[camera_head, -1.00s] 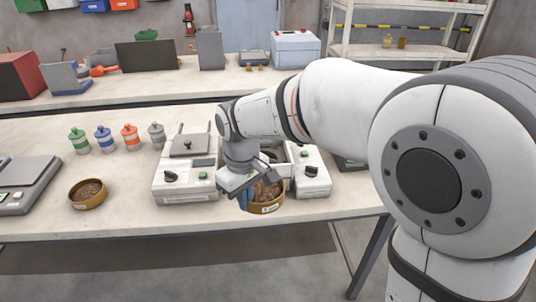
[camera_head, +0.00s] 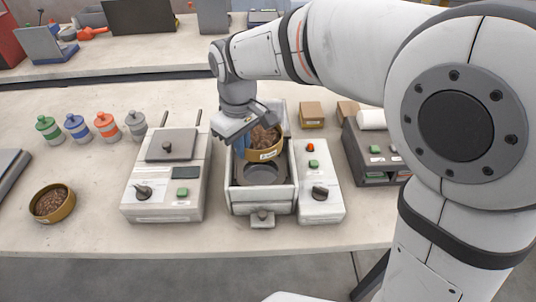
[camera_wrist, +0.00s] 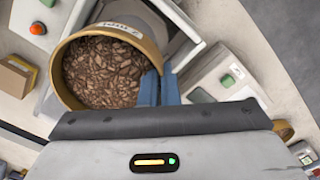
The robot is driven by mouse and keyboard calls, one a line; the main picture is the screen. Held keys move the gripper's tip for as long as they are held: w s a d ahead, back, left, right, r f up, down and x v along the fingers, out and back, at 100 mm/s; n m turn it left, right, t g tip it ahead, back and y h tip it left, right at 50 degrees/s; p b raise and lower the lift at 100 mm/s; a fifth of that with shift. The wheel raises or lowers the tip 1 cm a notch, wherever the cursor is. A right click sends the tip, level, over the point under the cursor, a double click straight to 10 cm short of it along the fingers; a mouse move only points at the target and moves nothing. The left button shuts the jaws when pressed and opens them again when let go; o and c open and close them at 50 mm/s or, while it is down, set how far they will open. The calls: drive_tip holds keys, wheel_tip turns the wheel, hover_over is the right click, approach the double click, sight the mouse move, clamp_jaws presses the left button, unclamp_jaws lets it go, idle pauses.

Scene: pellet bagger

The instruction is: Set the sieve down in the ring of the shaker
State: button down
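The sieve (camera_head: 264,153), a round brass-coloured pan with a white label and brown pellets in it, is held over the back part of the shaker (camera_head: 237,200). The shaker is a white open-topped box, and the dark round ring (camera_head: 262,180) inside it shows in front of and below the sieve. My gripper (camera_head: 244,143) is shut on the sieve's left wall with blue fingers. In the wrist view the fingers (camera_wrist: 160,88) pinch the wall of the sieve (camera_wrist: 140,40). The sieve hides the ring's far part, and I see a gap between them.
A second brass pan with pellets (camera_head: 70,208) stands at the left. A white device with a grey plate (camera_head: 163,185) is left of the shaker, and a control box (camera_head: 319,195) adjoins its right. A dark device (camera_head: 372,158) and small cardboard boxes (camera_head: 312,115) are further right.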

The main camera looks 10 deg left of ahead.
hover_over(247, 182)
wheel_tip(247, 182, down, 6)
drive_tip(key=shift+a+f, duration=0.1)
drive_tip(key=shift+f, duration=1.8)
drive_tip(key=shift+f, duration=0.2)
drive_tip(key=c, duration=1.7)
unclamp_jaws()
drive_tip(key=shift+r, duration=0.1)
wheel_tip(247, 182, up, 12)
drive_tip(key=shift+r, duration=0.15)
